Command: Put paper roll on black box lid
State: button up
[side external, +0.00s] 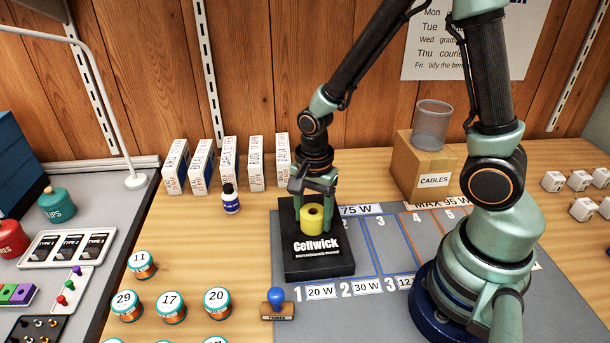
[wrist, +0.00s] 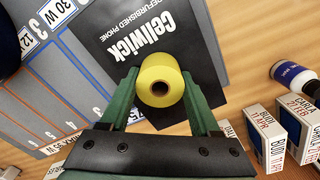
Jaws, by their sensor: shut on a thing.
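The yellow paper roll (side external: 312,217) stands upright over the lid of the black Cellwick box (side external: 318,262) in the side external view. I cannot tell whether its bottom touches the lid. My gripper (side external: 314,205) is above the box with its fingers on both sides of the roll, shut on it. In the wrist view the paper roll (wrist: 160,80) shows its open core between the green fingers of my gripper (wrist: 160,92). The black box lid (wrist: 160,35) lies behind it, with its white lettering visible.
The box stands on a grey mat (side external: 375,282) with numbered lanes. A blue-handled stamp (side external: 277,303) is close to the box's front left. A small dark bottle (side external: 230,198) and several white boxes (side external: 228,162) stand behind left. A cardboard box (side external: 424,168) carries a clear cup (side external: 432,125).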

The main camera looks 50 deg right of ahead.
jog(key=shift+f, duration=0.1)
jog(key=o, duration=1.4)
notch_tip(320, 180, up, 11)
notch_tip(320, 180, up, 8)
jog(key=n+t, duration=0.4)
jog(key=n, duration=0.8)
send_over(313, 211)
jog(key=s+d, duration=0.2)
jog(key=n, duration=0.1)
jog(key=r+n+t, duration=0.1)
jog(key=r+n, duration=0.1)
jog(key=shift+s+d+n+t, duration=0.25)
jog(key=shift+s+n+t, duration=0.05)
jog(key=shift+s+n, duration=0.1)
